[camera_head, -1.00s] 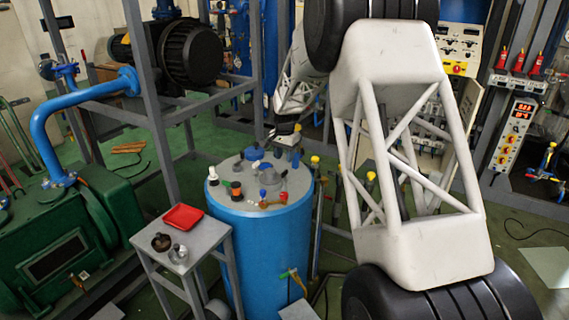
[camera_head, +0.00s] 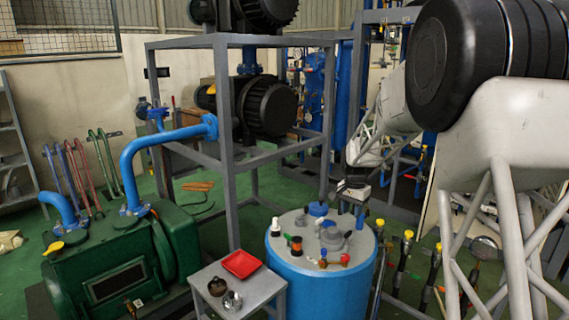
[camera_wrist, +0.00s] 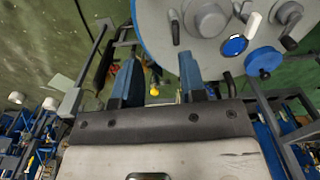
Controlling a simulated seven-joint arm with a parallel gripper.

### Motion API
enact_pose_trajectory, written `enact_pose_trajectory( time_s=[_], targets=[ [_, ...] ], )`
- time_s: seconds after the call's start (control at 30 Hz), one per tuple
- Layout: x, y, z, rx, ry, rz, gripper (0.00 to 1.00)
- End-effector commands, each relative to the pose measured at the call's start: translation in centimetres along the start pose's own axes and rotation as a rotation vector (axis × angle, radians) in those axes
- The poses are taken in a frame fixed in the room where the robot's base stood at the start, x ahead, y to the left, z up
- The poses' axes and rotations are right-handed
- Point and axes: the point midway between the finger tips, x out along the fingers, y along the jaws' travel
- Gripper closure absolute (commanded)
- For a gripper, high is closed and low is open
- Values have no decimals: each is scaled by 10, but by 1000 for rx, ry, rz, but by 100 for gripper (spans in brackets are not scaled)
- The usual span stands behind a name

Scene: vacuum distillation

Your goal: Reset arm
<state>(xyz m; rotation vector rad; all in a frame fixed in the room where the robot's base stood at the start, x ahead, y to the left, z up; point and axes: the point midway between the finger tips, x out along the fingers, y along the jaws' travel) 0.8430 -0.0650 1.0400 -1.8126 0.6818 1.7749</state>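My arm reaches in from the right in the head view. My gripper (camera_head: 352,193) hangs near the back right rim of the blue tank (camera_head: 315,283) with the grey lid. In the wrist view its two blue fingers are spread apart, and the space between the fingertips (camera_wrist: 159,72) is empty. The tank's lid (camera_wrist: 205,45) shows beyond the fingers at the top right, with grey fittings and blue caps. I cannot tell how far the fingertips are from the lid.
A small grey table (camera_head: 262,285) with a red tray (camera_head: 241,264) stands left of the tank. A green machine (camera_head: 110,275) with blue pipes is at the left. A grey frame (camera_head: 222,120) carrying black motors stands behind. Hoses and valves with yellow knobs (camera_head: 408,235) are right of the tank.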

Motion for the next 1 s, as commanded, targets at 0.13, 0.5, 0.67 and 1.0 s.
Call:
enact_pose_trajectory(
  time_s=[0.13,0.5,0.67,1.0],
  targets=[
    [-30,18,30,-49,15,-10,62],
    [-84,67,107,-177,47,-29,62],
    [-103,89,142,-232,62,-36,62],
    [-129,141,216,-348,95,-50,62]
  ],
)
